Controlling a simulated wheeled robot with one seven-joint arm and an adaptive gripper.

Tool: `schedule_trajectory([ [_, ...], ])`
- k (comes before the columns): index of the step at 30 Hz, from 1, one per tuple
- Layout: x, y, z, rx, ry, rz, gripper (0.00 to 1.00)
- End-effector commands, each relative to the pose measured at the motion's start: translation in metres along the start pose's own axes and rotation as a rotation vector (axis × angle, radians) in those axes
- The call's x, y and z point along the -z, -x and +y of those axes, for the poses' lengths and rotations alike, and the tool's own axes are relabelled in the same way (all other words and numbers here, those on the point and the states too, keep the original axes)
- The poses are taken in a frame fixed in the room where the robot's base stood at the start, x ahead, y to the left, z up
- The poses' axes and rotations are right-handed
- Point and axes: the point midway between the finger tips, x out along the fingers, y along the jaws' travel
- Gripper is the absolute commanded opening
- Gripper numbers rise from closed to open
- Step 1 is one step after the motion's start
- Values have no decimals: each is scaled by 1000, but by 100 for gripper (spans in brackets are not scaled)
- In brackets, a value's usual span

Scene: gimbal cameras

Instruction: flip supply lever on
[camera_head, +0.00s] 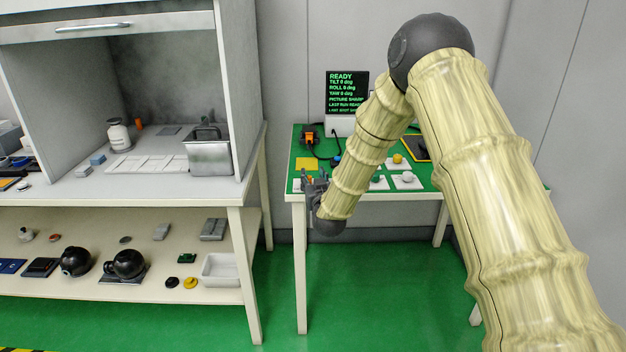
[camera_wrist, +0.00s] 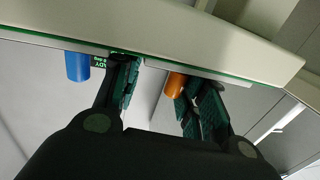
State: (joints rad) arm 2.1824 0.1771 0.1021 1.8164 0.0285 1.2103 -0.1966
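My gripper (camera_head: 314,183) is at the left front part of the green-topped table (camera_head: 330,190), and my forearm covers part of the table. In the wrist view, my gripper (camera_wrist: 163,84) is open, its two dark fingers spread wide. An orange cylindrical handle (camera_wrist: 175,84) shows between them, close to the right finger. I cannot tell whether they touch. A blue cylindrical handle (camera_wrist: 77,66) stands outside the left finger. No label shows which one is the supply lever. In the head view, the gripper largely hides that spot.
A black screen (camera_head: 347,91) with green text beginning "READY" stands at the table's back. An orange and black device (camera_head: 309,134), a yellow square (camera_head: 306,164) and a blue knob (camera_head: 336,160) are near. A white cabinet bench (camera_head: 235,190) stands left, with a floor gap between.

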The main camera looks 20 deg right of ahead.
Motion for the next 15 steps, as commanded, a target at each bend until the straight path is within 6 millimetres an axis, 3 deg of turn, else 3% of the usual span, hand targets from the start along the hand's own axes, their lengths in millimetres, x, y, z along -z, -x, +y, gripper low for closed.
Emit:
schedule_trajectory([
  [15, 1, 5, -4, 6, -1, 0, 37],
])
